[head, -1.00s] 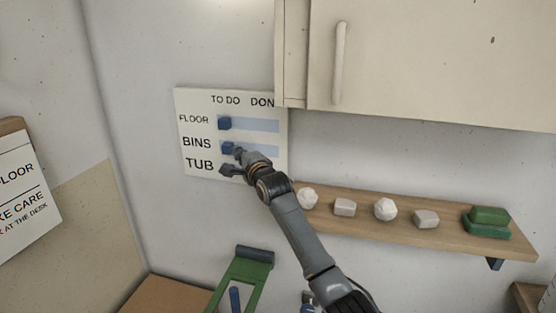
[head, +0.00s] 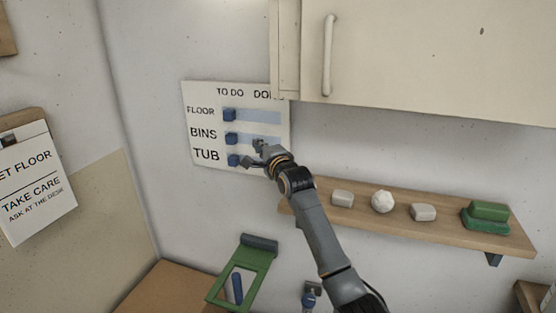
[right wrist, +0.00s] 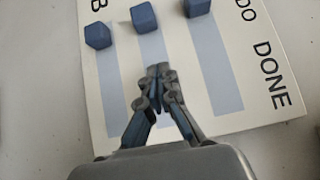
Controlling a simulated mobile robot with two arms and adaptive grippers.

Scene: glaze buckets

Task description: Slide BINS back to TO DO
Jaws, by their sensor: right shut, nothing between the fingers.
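A white chart (head: 205,98) on the wall has rows FLOOR, BINS and TUB under TO DO and DONE, each with a pale blue track. The blue BINS block (head: 231,139) sits at the TO DO end of the middle track; it also shows in the right wrist view (right wrist: 144,18). The FLOOR block (head: 229,115) and TUB block (head: 234,160) are at the TO DO end too. My right gripper (head: 253,152) is shut and empty, on the DONE side of the BINS block. In the right wrist view its fingertips (right wrist: 158,74) cover part of the BINS track, apart from the block.
A cabinet (head: 420,60) overhangs the chart's upper right. A wooden shelf (head: 400,220) with pale lumps and a green case (head: 487,214) runs to the right. A green frame-like object (head: 260,243) stands below. A notice (head: 33,185) hangs at left.

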